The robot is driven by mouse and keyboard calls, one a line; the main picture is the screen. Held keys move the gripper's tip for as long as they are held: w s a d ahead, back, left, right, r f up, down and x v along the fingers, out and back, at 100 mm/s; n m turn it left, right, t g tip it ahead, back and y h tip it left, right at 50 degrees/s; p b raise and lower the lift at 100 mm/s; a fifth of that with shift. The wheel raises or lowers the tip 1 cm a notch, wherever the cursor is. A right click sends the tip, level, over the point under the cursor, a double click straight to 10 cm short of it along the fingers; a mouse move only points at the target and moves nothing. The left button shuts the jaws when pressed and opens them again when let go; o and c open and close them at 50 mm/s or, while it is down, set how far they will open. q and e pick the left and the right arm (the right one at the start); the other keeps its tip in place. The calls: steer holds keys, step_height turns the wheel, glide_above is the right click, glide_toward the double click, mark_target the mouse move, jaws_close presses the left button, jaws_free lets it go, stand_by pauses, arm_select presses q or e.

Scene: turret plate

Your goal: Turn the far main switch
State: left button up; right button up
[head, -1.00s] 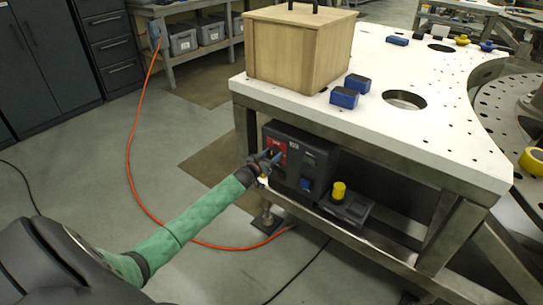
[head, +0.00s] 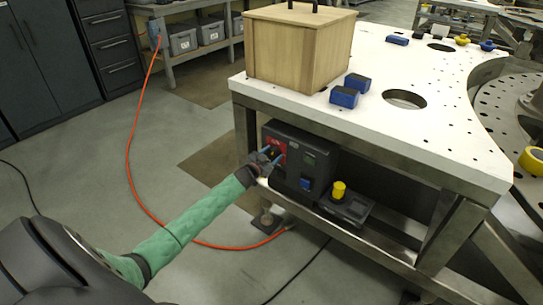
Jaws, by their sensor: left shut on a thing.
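A dark control box (head: 318,158) stands on the shelf under the white table. The main switch is on the red plate (head: 279,146) at the left of its front face. My left gripper (head: 271,157) is at that plate, its blue fingertips shut around the switch knob, which the gripper mostly hides. A blue element (head: 305,184) sits low on the box's front. My right gripper is not in view.
A small dark unit with a yellow knob (head: 339,190) stands right of the box. The white table (head: 440,110) above carries a wooden crate (head: 297,50) and blue blocks (head: 344,97). An orange cable (head: 131,172) runs over the floor.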

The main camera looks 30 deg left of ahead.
arm_select(q)
steer(key=shift+m, duration=1)
steer(key=m, duration=0.2)
steer(key=shift+f+m+b, duration=0.1)
steer(key=shift+m+b, duration=0.25)
steer(key=shift+m, duration=0.05)
steer(key=m+b, duration=0.1)
steer(key=m, duration=0.4)
steer(key=shift+d+f+m+b, duration=0.1)
steer(key=shift+d+m+b, duration=0.05)
steer(key=shift+m+b, duration=0.25)
steer(key=shift+m, duration=1.1)
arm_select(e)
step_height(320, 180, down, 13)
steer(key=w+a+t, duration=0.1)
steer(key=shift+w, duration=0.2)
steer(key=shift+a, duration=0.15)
arm_select(q)
steer(key=o, duration=1)
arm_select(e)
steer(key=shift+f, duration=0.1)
arm_select(q)
steer(key=shift+s, duration=0.1)
